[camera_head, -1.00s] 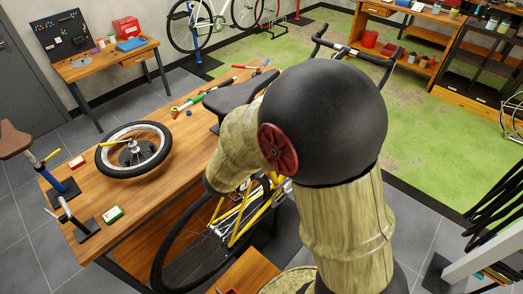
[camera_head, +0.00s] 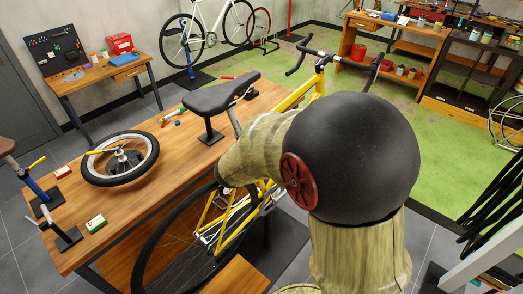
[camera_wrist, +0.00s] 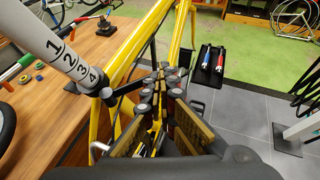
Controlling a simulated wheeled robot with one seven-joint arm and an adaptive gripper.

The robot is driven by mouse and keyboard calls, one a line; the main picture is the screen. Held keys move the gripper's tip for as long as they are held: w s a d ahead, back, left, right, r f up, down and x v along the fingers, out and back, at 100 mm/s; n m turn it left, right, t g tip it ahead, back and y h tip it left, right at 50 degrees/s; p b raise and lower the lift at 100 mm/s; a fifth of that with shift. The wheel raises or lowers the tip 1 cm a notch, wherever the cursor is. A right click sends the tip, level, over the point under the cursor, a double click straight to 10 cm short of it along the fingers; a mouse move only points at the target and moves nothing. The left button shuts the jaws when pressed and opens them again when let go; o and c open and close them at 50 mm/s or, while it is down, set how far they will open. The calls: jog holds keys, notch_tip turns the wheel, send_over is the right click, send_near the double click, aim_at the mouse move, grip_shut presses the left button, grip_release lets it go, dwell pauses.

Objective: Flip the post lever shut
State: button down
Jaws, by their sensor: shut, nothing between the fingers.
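The bike's white seat post (camera_wrist: 65,50), marked with numbers, slants down in the wrist view into a dark clamp (camera_wrist: 106,95) on the yellow frame (camera_wrist: 150,30). A dark bar, which looks like the post lever (camera_wrist: 128,88), sticks out from the clamp toward my fingers. My gripper (camera_wrist: 160,74) is shut and empty, just right of the lever's end; whether it touches the lever is unclear. In the head view the black saddle (camera_head: 220,94) shows, while my arm hides the gripper and the clamp.
The wooden bench (camera_head: 160,190) holds a loose wheel (camera_head: 120,158) and small tools left of the bike. The handlebar (camera_head: 330,58) rises behind my arm. Two tools on a black tray (camera_wrist: 212,60) lie beyond the frame.

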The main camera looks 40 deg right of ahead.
jog(key=w+d+n+t+y+b, duration=0.1)
jog(key=w+d+b, duration=0.1)
jog(key=b, duration=0.2)
jog(key=shift+f, duration=0.1)
jog(key=shift+w+d+b, duration=0.45)
jog(key=shift+w+b, duration=0.1)
jog(key=shift+w, duration=0.25)
dwell(0.4)
jog(key=shift+r, duration=0.2)
